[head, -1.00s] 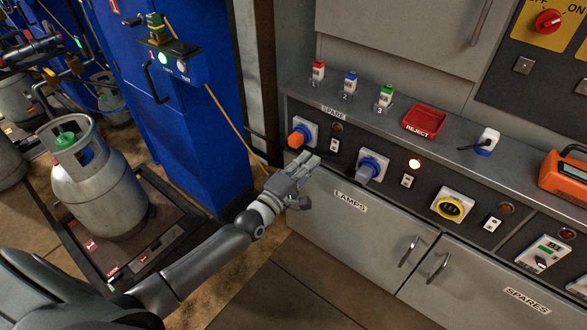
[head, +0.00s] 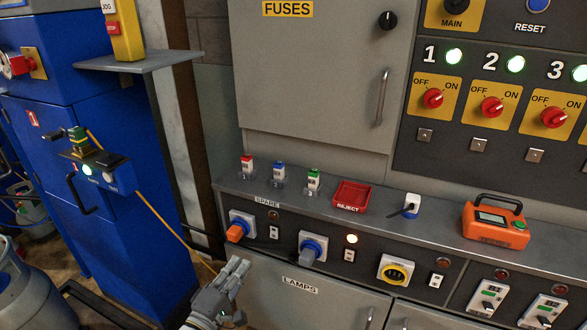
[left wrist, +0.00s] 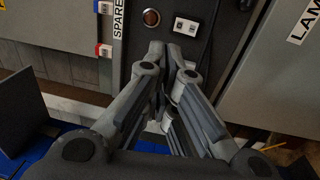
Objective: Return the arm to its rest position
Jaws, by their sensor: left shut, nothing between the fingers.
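My left gripper (head: 236,270) is at the bottom of the head view, in front of the grey cabinet and below the row of sockets. Its fingers are together and hold nothing. In the left wrist view the gripper (left wrist: 171,52) points at the dark socket panel (left wrist: 148,60), near the SPARE label; its fingertips are close together. I cannot tell from these views whether the fingers touch the panel. My right gripper is not in view.
The red REJECT tray (head: 352,195) and an orange meter (head: 494,224) stand on the ledge. A blue cabinet (head: 125,235) is at the left, a gas cylinder (head: 30,300) lower left.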

